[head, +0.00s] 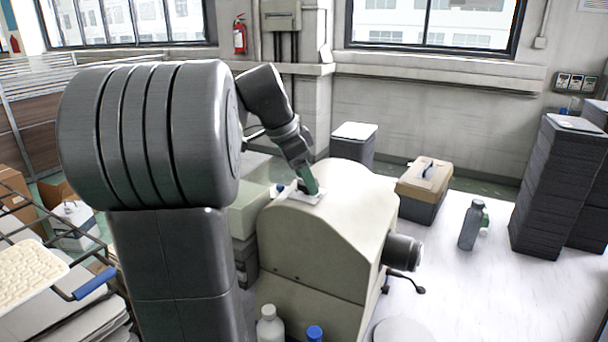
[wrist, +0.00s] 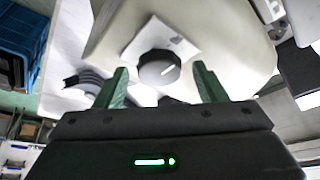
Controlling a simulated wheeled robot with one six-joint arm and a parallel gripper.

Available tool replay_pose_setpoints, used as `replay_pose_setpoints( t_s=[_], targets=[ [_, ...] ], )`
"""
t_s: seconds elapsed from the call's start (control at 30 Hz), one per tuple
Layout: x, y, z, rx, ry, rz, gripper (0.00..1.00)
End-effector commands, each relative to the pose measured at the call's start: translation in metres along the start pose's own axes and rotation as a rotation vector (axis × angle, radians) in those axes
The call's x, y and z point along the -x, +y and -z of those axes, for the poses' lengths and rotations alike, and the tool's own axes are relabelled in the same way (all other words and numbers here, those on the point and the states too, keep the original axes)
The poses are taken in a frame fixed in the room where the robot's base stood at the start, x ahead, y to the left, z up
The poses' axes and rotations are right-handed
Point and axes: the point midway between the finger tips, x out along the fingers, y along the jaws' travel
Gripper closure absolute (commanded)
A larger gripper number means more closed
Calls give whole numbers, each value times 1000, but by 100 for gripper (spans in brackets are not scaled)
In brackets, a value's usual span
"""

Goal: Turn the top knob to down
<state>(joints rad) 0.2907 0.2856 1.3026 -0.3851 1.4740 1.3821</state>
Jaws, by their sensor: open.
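In the head view the plate (head: 312,199) lies on the curved top of a cream housing (head: 325,235), and my gripper hides the knob. My gripper (head: 308,181) points down close above the plate. In the wrist view its two green fingers (wrist: 160,72) are apart, one on each side of the knob, with visible gaps. I cannot tell whether the fingertips are level with the knob.
A dark cylinder (head: 403,251) and a thin lever (head: 408,282) stick out from the housing's right side. A beige-lidded box (head: 424,178), a grey bottle (head: 470,226) and dark stacks (head: 557,190) stand to the right. White and blue-capped bottles (head: 270,326) stand in front.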

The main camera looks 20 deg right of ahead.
Motion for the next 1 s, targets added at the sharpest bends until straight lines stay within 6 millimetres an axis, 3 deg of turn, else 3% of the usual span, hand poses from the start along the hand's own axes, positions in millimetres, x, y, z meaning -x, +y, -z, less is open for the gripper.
replay_pose_setpoints(
  t_s=[0.03, 0.27, 0.67, 1.0],
  targets=[
    [0, 0, 0, 0, 0, 0, 36],
    [0, 0, 0, 0, 0, 0, 80],
    [0, 1, 0, 62, 1, 26, 80],
    [0, 4, 1, 300, 1, 126, 80]
  ],
)
